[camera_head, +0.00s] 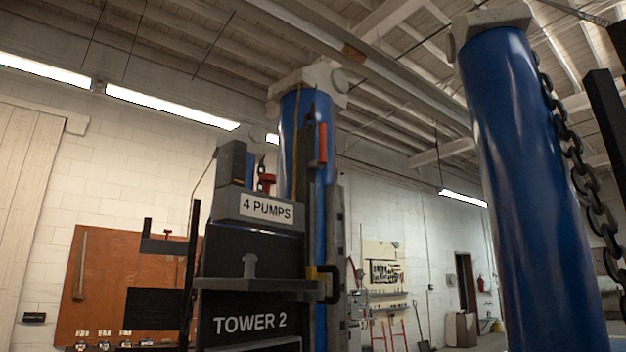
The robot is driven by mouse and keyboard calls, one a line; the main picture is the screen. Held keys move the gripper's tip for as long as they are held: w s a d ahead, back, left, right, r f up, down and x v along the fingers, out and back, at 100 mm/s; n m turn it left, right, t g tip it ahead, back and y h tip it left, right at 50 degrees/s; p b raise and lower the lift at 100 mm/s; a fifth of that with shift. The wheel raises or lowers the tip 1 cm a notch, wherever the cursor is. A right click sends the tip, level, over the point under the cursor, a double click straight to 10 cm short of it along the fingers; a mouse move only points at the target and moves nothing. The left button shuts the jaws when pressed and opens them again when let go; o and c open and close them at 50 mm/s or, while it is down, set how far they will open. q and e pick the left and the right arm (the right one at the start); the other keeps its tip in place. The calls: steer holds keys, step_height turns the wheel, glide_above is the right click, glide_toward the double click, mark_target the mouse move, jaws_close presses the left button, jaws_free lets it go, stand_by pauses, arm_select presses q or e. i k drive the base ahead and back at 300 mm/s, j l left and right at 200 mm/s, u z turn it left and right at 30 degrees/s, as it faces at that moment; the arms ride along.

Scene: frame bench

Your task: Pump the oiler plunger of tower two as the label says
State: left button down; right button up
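Tower two is a blue column (292,130) with a black housing on its front, marked by a "TOWER 2" sign (250,323). A white label (266,208) above reads "4 PUMPS". A red-capped fitting (266,181) sits on top of the housing. Neither of my grippers can be made out, and nothing is seen touching the knob.
A second blue column (530,190) with a hanging black chain (578,165) stands at the right. A dark bracket (168,246) and upright bar are left of the housing. An orange-brown board (105,278) hangs on the wall behind. The space between the columns looks open.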

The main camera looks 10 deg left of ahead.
mark_target(267, 179)
steer(key=i+j+z, duration=0.4)
steer(key=j, duration=0.25)
steer(key=j+z, duration=0.15)
steer(key=j, duration=0.2)
steer(key=j+z, duration=0.2)
steer(key=j, duration=0.15)
steer(key=i+j, duration=0.1)
steer(key=j, duration=0.3)
steer(key=i+j, duration=0.1)
steer(key=j, duration=0.25)
